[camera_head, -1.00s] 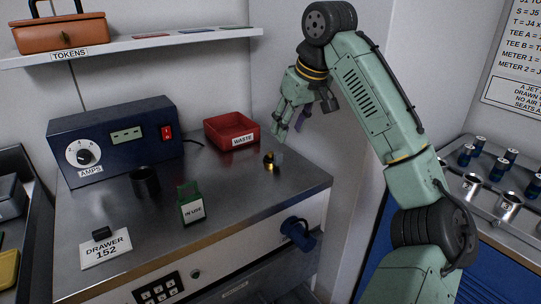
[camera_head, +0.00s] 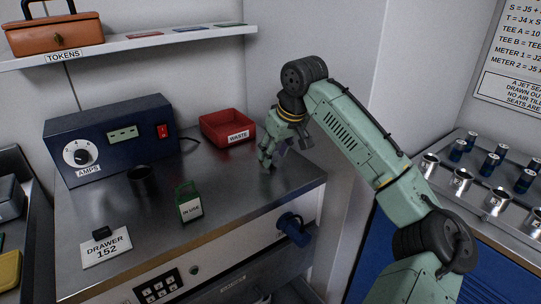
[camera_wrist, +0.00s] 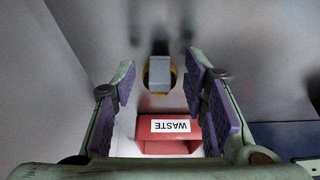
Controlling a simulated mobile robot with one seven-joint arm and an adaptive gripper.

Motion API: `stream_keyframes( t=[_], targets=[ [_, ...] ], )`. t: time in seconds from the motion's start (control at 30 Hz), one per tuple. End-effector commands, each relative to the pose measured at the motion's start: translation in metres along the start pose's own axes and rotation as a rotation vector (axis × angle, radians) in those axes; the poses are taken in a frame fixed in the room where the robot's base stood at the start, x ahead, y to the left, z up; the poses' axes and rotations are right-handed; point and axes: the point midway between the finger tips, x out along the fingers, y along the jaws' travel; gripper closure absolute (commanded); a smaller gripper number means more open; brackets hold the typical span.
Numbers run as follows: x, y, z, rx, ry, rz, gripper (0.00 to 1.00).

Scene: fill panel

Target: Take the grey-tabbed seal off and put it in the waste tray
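The seal (camera_wrist: 160,74) shows in the wrist view as a grey block-like tab over a round yellow-brass piece. In the head view it is hidden by my gripper (camera_head: 268,160), which is low over the right part of the metal bench top. My gripper is open; in the wrist view its purple-padded fingers stand on either side of the tab, with a visible gap on both sides. The red waste tray (camera_head: 214,139) stands on the bench behind and left of my gripper. It also shows in the wrist view (camera_wrist: 164,148), beyond the seal's lower side.
A blue AMPS box (camera_head: 110,142) stands at the back left of the bench. A shelf (camera_head: 130,47) runs above. The bench between tag and tray is clear.

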Motion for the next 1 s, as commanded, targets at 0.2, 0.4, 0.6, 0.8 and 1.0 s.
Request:
stream_keyframes(
  t=[0.2, 0.4, 0.6, 0.8, 1.0],
  targets=[
    [-0.0003, 0.0, -0.0001, 0.0, 0.0, 0.0, 0.7],
    [-0.0004, 0.0, -0.0002, 0.0, 0.0, 0.0, 0.83],
    [-0.0005, 0.0, -0.0002, 0.0, 0.0, 0.0, 0.97],
    [-0.0006, 0.0, -0.0003, 0.0, 0.0, 0.001, 1.0],
    [-0.002, 0.0, -0.0011, 0.0, 0.001, 0.001, 1.0]
  ],
)
